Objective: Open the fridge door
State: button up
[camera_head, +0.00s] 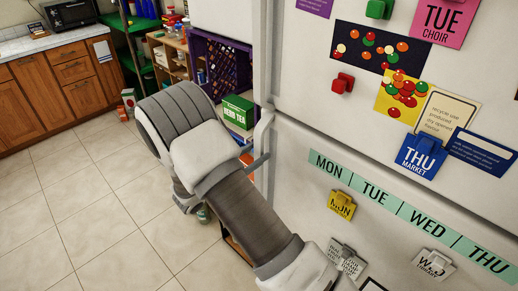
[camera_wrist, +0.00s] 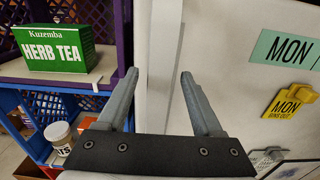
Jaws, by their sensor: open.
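The white fridge shows in the head view, with an upper door (camera_head: 300,85) and a lower door (camera_head: 300,185), both shut. A pale vertical handle (camera_head: 263,130) runs along the left edge near the seam. My gripper (camera_wrist: 159,75) is open and empty in the wrist view. The handle bar (camera_wrist: 161,50) appears between its two fingers, close to the left one. I cannot tell how deep the fingers reach around it. In the head view my arm hides most of the gripper; one grey finger shows beside the handle.
Left of the fridge stand stacked crates, a purple one (camera_head: 218,62) and a blue one (camera_wrist: 45,103), with a green herb tea box (camera_wrist: 53,47). Magnets and notes cover the doors. Wooden cabinets (camera_head: 55,85) stand far left. The tiled floor (camera_head: 90,215) is clear at the left.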

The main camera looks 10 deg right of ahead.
jog(key=shift+x, duration=1)
grip_shut()
dwell(0.8)
